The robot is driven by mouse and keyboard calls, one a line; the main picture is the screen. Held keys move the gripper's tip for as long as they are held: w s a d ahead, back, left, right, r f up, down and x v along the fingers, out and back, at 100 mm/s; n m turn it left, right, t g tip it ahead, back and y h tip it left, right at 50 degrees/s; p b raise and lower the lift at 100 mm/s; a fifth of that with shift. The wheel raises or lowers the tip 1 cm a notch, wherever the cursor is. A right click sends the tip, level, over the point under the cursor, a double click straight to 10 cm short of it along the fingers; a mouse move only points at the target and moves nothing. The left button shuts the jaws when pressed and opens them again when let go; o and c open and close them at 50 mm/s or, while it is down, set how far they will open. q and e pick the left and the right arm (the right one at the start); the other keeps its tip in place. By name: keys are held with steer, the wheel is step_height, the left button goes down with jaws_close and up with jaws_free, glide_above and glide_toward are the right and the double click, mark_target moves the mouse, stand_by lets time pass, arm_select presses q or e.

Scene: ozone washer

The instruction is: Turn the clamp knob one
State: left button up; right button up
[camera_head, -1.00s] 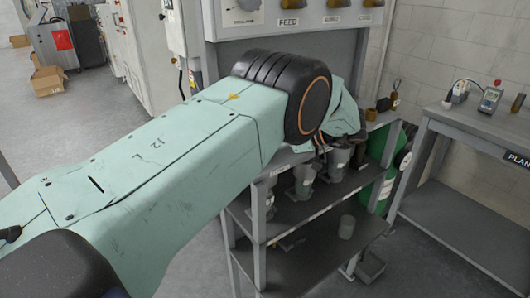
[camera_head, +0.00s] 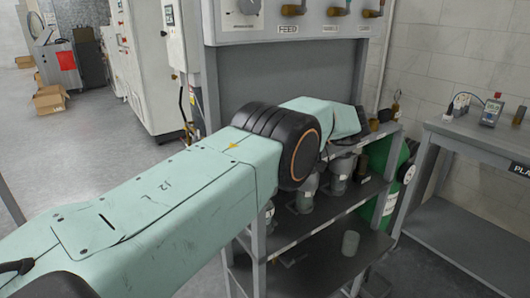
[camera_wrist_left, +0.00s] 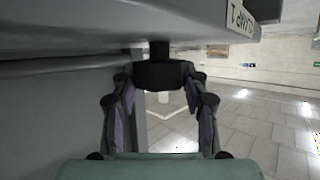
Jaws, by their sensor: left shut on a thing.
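A dark clamp knob (camera_wrist_left: 150,73) hangs on a short stem under a grey panel in the left wrist view. My left gripper (camera_wrist_left: 161,86) is shut on the knob, with one finger on each side. In the head view the mint-green left arm reaches to the rack; its gripper and the knob are hidden behind the wrist. My right gripper is in neither view.
A grey rack (camera_head: 258,235) holds grey canisters (camera_head: 307,190) and a small cup (camera_head: 350,243) on its shelves. A green cylinder (camera_head: 390,180) stands behind it. A side bench (camera_head: 475,140) with a meter (camera_head: 491,112) is on the right.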

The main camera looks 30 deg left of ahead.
arm_select(q)
steer(key=shift+a+r, duration=0.1)
steer(key=shift+r, duration=0.1)
steer(key=o, duration=1.1)
steer(key=shift+o, duration=0.4)
steer(key=shift+f, duration=0.1)
step_height(320, 180, up, 10)
